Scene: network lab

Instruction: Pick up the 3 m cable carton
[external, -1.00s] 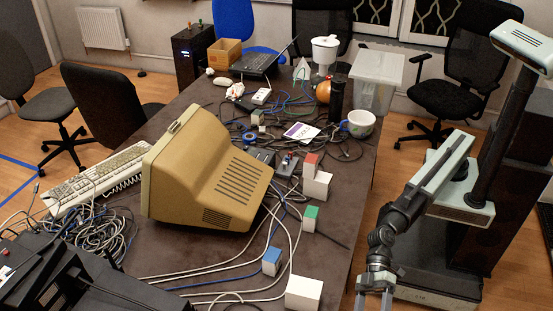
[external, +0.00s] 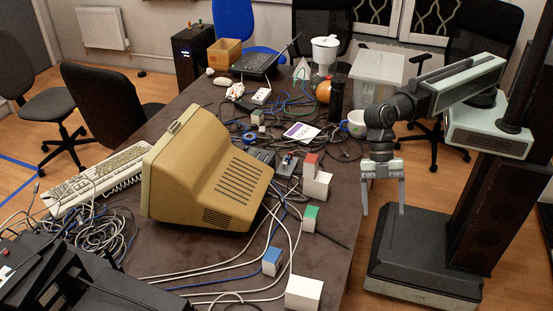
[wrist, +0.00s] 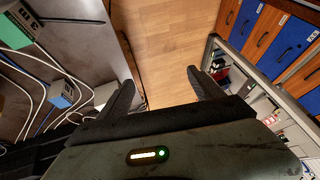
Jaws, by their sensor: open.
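Several small cartons stand along the table's right side: a red one (external: 310,161), a green one (external: 311,212) and a blue one (external: 272,256). A larger white box (external: 317,186) stands by the red one, and another white box (external: 303,292) is at the front. I cannot tell which is the 3 m cable carton. The wrist view shows the green carton (wrist: 13,30) and blue carton (wrist: 61,93) at left, with markings too small to read surely. My gripper (external: 384,200) is open and empty, pointing down near the table's right edge, apart from the cartons; its fingers (wrist: 160,88) frame bare floor.
A beige monitor (external: 205,175) and loose white cables fill the middle and front of the table (external: 345,205). A patterned mug (external: 356,127) and clear bin (external: 375,82) are behind my gripper. In the wrist view, blue and orange drawers (wrist: 285,45) stand across the floor.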

